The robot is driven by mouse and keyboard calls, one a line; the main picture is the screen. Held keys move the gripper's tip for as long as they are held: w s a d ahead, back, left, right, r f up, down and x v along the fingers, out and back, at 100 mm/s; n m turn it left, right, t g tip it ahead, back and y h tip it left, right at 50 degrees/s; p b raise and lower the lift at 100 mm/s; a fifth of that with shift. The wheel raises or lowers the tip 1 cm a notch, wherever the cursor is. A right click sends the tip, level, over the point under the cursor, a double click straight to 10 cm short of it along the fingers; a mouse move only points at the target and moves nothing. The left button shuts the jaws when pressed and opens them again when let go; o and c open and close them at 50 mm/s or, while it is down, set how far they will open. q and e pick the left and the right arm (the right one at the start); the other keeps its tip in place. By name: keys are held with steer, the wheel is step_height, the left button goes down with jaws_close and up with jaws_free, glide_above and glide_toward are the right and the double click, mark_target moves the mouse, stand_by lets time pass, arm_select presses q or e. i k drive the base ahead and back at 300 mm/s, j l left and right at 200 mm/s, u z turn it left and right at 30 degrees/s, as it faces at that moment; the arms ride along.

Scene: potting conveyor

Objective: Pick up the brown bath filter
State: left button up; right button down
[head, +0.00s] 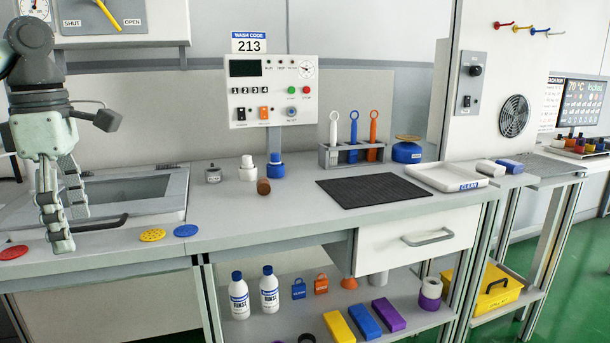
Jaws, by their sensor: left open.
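My left gripper (71,229) hangs pointing down at the left, over the front of the sink area. My right gripper is not in view.
Red (13,252), yellow (152,235) and blue (186,230) discs lie near the front edge. A grey knobbed piece (213,174) stands left of the white fitting. A black mat (373,190), a tool rack (350,154) and a white tray (447,178) are farther right. The worktop before the brown cylinder is clear.

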mark_target(263, 186)
steer(key=i+l+z, duration=0.25)
steer(key=i, duration=0.3)
steer(key=i+z, duration=0.25)
steer(key=i, duration=0.35)
